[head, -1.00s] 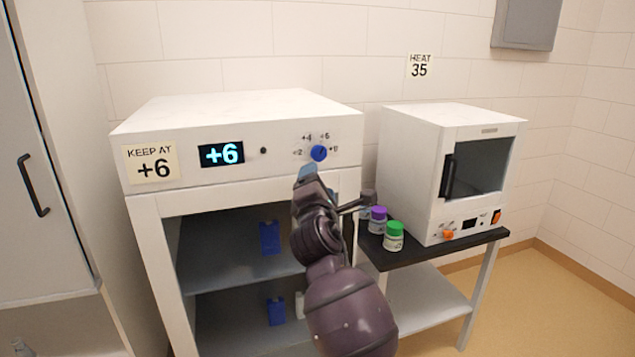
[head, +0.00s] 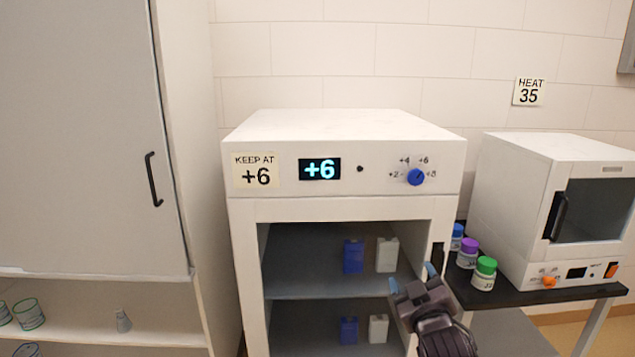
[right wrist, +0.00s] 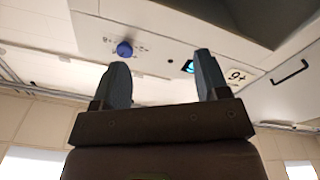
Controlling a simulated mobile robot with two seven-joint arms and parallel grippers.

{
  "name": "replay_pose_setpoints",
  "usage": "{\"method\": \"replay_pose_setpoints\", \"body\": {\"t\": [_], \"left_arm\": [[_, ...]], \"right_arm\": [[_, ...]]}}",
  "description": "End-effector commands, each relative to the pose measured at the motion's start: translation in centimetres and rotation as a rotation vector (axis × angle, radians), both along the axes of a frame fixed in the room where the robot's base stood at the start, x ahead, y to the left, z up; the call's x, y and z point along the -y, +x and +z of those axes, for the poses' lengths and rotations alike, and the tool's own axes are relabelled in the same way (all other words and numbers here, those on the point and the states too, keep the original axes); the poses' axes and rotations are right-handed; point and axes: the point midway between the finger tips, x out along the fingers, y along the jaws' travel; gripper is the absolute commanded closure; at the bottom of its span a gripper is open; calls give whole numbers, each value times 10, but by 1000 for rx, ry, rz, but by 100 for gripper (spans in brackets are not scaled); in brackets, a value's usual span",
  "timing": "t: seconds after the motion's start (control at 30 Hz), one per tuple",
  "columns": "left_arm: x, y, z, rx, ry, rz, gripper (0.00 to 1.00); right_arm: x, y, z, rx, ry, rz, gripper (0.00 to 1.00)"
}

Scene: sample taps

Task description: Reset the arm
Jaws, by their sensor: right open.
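My right gripper (head: 415,285) is open and empty, in front of the right side of the white cooler cabinet (head: 340,208), below its dial. In the right wrist view its two fingers (right wrist: 165,85) stand wide apart with nothing between them. The blue dial knob (head: 415,177) is clear of the gripper; it also shows in the right wrist view (right wrist: 124,49). The display (head: 319,169) reads +6, and the label (head: 256,170) beside it reads KEEP AT +6. My left gripper is not in view.
Blue and white packs (head: 353,256) stand on the cabinet shelves. Capped jars (head: 484,273) stand on a black-topped table (head: 510,294) beside a white oven (head: 540,200). A tall cupboard (head: 80,140) with glassware (head: 28,313) on a lower shelf is at the left.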

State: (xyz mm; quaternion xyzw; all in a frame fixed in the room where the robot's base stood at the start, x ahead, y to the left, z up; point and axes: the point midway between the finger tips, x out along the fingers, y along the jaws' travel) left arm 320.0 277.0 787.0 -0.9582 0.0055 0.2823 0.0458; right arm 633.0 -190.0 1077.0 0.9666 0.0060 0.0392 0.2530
Motion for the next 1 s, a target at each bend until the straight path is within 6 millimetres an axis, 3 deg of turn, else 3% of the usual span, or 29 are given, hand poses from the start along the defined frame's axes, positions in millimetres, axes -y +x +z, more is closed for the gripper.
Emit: {"method": "replay_pose_setpoints", "body": {"t": [0.03, 0.3, 0.6, 0.8, 1.0], "left_arm": [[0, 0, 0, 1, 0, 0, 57], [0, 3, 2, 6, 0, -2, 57], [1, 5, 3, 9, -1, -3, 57], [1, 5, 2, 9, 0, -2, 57], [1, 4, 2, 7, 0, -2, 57]], "right_arm": [[7, -14, -24, -37, 64, 10, 32], [35, -96, -128, -224, 338, 16, 32], [65, -213, -228, -454, 415, -59, 32], [81, -281, -272, -582, 405, -120, 32], [87, -310, -288, -633, 403, -147, 32]]}}
